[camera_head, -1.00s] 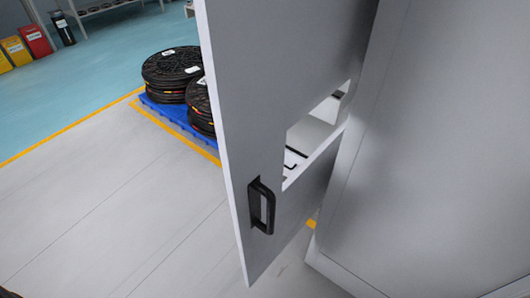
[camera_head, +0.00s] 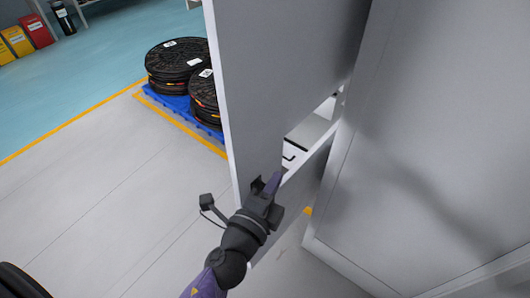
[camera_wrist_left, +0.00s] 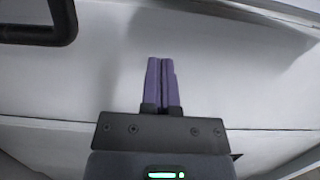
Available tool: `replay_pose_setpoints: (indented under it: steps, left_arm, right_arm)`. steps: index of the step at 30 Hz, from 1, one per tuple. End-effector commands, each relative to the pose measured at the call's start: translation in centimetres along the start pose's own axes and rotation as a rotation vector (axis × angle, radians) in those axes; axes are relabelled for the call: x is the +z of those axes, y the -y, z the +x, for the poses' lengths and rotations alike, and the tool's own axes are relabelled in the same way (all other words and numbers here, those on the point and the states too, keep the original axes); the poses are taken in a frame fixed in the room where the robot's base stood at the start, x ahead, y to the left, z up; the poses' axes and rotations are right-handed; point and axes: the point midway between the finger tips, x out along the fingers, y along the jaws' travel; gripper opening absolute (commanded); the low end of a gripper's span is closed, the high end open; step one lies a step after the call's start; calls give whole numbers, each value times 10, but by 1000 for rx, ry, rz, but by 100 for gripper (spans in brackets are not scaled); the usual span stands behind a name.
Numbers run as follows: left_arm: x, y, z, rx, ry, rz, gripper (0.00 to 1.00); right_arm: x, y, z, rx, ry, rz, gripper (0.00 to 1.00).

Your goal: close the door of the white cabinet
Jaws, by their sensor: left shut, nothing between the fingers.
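The white cabinet (camera_head: 430,140) fills the right of the head view. Its door (camera_head: 280,80) stands open, with its free edge toward the left and part of the inside showing in a gap beside it. My left gripper (camera_head: 276,182) is shut and empty, in front of the lower part of the door near the black handle, of which only a bit (camera_head: 257,185) shows. In the left wrist view the closed purple fingers (camera_wrist_left: 161,62) point at a pale surface, with the handle (camera_wrist_left: 68,25) at the upper left. I cannot tell if the fingertips touch the door. My right gripper is out of view.
Black reels (camera_head: 178,65) stand on a blue pallet (camera_head: 180,103) left of the door, inside a yellow floor line. Coloured bins (camera_head: 17,41) stand at the far left. The grey floor (camera_head: 100,190) left of the door is clear.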

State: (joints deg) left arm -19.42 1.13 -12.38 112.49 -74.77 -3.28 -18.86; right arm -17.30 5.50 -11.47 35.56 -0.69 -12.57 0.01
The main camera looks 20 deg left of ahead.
Motion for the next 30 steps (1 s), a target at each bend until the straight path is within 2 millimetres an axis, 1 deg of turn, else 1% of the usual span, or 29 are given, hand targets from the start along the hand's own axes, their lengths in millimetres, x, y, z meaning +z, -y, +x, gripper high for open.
replay_pose_setpoints:
  steps: [1,3,5,6,9,12,16,26,30]
  left_arm:
    - [0,4,12,-4,1,2,0]
    - [0,2,27,-3,0,1,0]
    - [3,2,36,-1,0,2,0]
    - [12,1,37,0,1,5,0]
    - [26,0,39,1,1,2,0]
    - [35,0,42,1,1,1,0]
    - [39,-1,42,1,0,-1,0]
    - [40,-1,42,1,-1,0,0]
    - [49,-2,44,1,-17,4,0]
  right_arm:
    - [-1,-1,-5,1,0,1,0]
    - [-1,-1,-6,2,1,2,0]
    - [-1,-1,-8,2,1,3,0]
    - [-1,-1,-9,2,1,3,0]
    - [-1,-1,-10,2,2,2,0]
    - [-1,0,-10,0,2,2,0]
    - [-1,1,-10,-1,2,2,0]
    - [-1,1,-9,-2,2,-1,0]
    - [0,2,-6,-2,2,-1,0]
